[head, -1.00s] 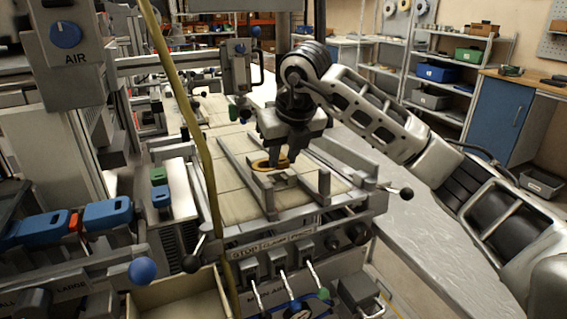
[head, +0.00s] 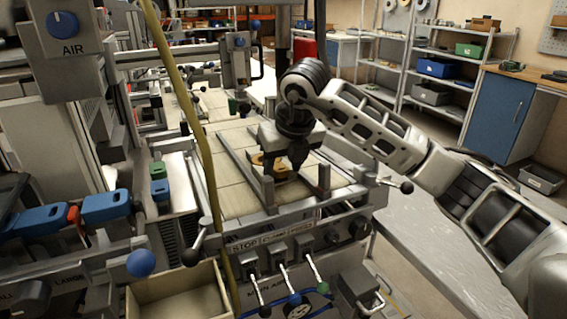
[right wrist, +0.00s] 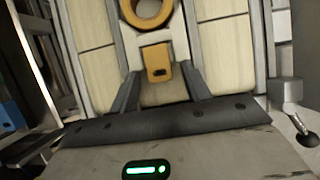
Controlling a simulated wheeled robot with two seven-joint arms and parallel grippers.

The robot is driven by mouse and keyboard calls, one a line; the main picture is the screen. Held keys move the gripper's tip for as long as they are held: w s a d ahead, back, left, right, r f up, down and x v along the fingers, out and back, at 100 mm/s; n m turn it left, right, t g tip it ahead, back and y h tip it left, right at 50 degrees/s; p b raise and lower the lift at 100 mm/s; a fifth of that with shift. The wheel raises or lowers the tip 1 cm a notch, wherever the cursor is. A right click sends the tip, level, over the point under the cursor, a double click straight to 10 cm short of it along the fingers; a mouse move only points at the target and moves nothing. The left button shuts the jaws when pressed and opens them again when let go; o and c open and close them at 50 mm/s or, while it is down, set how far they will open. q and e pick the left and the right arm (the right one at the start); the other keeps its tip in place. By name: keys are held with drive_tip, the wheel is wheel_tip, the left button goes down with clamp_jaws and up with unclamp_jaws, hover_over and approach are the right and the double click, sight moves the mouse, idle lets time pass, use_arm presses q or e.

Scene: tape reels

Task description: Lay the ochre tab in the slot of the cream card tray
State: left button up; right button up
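The ochre tab (right wrist: 157,62) shows in the right wrist view as a small flat piece with a dark slot and a small hole. It lies on a pale strip, between the fingers of my right gripper (right wrist: 160,80), with a gap on both sides. In the head view my right gripper (head: 283,163) points down, open, low over the cream-panelled bed (head: 231,203) with grey rails. Its fingers partly hide the tab there. I cannot clearly make out the slot of a cream card tray. My left gripper is not in view.
An ochre ring (right wrist: 147,12) lies just beyond the tab; it also shows in the head view (head: 257,159). Grey rails (head: 324,181) stand up beside the gripper. A yellow hose (head: 186,110) hangs in front, left. An open bin (head: 180,297) sits at front left.

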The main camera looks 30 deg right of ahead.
drive_tip(key=shift+r, duration=0.25)
drive_tip(key=v, duration=1.2)
drive_tip(key=shift+r, duration=0.35)
